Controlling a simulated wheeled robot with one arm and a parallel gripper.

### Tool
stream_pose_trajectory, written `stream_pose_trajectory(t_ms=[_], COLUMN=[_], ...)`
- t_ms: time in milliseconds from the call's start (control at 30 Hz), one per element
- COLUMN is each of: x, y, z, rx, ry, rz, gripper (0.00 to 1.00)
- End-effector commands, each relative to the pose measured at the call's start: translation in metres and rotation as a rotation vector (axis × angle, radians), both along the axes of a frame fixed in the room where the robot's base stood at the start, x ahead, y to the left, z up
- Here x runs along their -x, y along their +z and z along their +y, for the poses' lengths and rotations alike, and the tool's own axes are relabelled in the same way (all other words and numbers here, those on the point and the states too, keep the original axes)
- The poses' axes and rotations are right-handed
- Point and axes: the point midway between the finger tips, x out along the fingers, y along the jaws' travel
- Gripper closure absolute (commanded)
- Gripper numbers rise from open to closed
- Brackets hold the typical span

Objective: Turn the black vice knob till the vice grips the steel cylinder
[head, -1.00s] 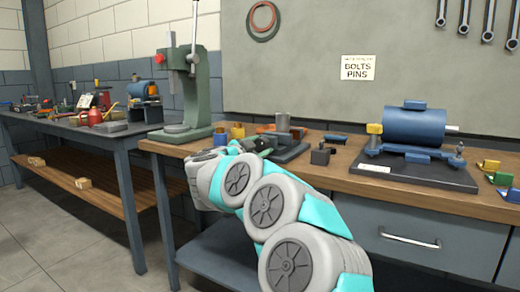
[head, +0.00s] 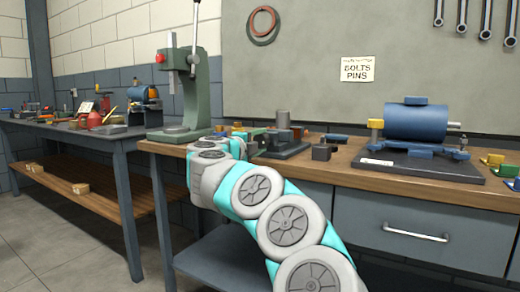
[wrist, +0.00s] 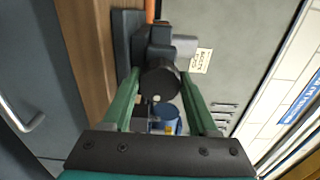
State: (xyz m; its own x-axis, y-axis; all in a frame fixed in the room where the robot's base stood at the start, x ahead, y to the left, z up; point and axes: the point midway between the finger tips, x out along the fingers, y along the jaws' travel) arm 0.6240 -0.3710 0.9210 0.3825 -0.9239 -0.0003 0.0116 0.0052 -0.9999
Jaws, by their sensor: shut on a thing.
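The black vice knob (wrist: 160,86) is in the middle of the wrist view, between the two green fingers of my gripper (wrist: 161,76), which is shut on it. The dark vice (wrist: 154,40) lies just beyond the knob. The steel cylinder (wrist: 185,46) shows as a grey shape beside the vice. In the head view the vice (head: 290,152) sits on the wooden bench with the steel cylinder (head: 283,119) upright at it. My arm hides the knob there. I cannot tell whether the vice jaws touch the cylinder.
A green press (head: 185,95) stands left of the vice. A small dark block (head: 322,152) is to its right, then a blue motor (head: 416,122) on a dark base. Small coloured bins stand behind my arm and at the right end. The bench front between vice and motor is clear.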

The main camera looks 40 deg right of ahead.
Motion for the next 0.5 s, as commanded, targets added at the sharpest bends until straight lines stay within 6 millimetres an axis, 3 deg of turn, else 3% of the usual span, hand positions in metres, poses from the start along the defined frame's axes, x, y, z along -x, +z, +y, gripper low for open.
stream_pose_trajectory(t_ms=[500], x=[-0.0009], y=[-0.0055], z=[0.0009], rx=[-0.188], ry=[0.001], rz=[-0.452], gripper=[0.96])
